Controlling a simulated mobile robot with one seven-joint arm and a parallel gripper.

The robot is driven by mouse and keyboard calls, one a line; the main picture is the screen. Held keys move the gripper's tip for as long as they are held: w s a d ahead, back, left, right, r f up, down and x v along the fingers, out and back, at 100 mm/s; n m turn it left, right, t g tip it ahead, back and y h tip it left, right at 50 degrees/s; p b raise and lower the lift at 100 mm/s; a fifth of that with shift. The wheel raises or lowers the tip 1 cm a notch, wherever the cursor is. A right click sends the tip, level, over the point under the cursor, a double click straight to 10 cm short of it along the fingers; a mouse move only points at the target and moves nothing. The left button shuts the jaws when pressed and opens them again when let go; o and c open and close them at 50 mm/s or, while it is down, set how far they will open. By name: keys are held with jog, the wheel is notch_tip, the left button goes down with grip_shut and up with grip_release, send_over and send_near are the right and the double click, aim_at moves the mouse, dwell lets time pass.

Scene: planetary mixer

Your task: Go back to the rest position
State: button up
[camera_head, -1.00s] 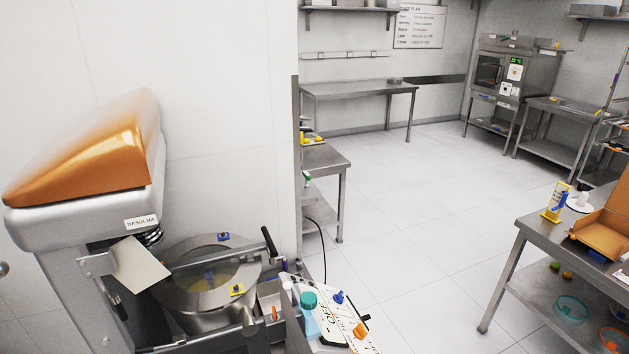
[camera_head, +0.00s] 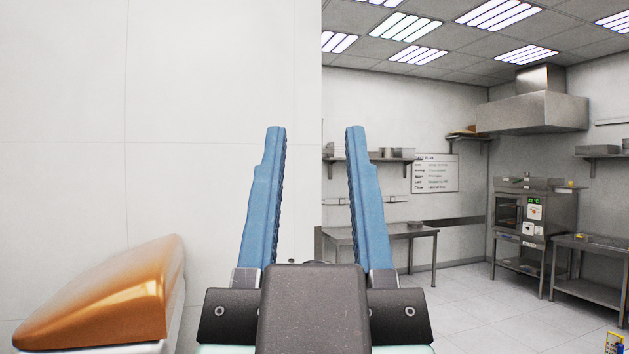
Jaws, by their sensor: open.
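My gripper (camera_head: 316,130) stands upright in the middle of the head view, with its two blue fingers pointing up. The fingers are wide apart, with nothing between them but the white wall and its edge. The planetary mixer's orange top (camera_head: 105,292) shows at the lower left, apart from my gripper. The mixer's bowl and lower body are out of view.
A white wall (camera_head: 160,110) fills the left side. Beyond its edge are a steel table (camera_head: 410,233), an oven on a stand (camera_head: 520,212) and another steel table (camera_head: 595,270). A hood (camera_head: 535,112) hangs at the back right.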

dwell(0.3)
notch_tip(320, 180, down, 11)
jog(key=b, duration=1)
jog(key=shift+r, duration=0.15)
